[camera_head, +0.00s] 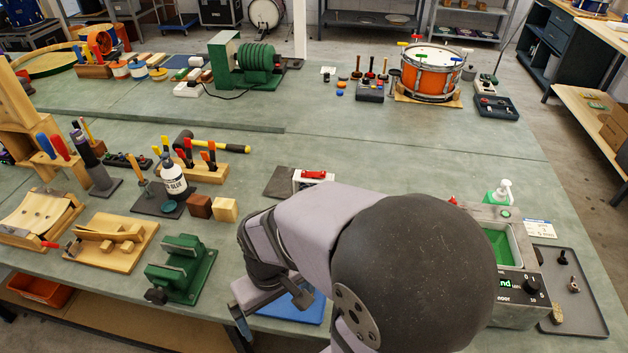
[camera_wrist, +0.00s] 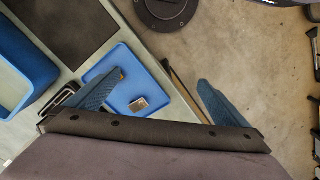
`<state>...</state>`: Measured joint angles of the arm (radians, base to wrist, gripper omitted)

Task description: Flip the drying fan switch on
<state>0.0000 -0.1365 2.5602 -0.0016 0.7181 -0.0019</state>
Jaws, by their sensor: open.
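An orange fan (camera_head: 100,43) stands at the back left of the bench in the head view. A small pale box with a red switch-like top (camera_head: 313,175) stands on the bench just behind my arm, partly hidden by it. I cannot tell whether this is the drying fan's switch or which way it is set. My gripper (camera_wrist: 160,77) is open and empty in the wrist view, its two blue fingers wide apart. It is above the bench's front edge, over a blue tray (camera_wrist: 125,62), and far from the fan. My arm hides most of it in the head view.
The tray holds a small metallic piece (camera_wrist: 138,104). A blue bin (camera_wrist: 42,70) is left of it. A green vise (camera_head: 185,268) stands left of my arm, and a tank with a green screen (camera_head: 500,245) right. The middle of the bench is mostly clear.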

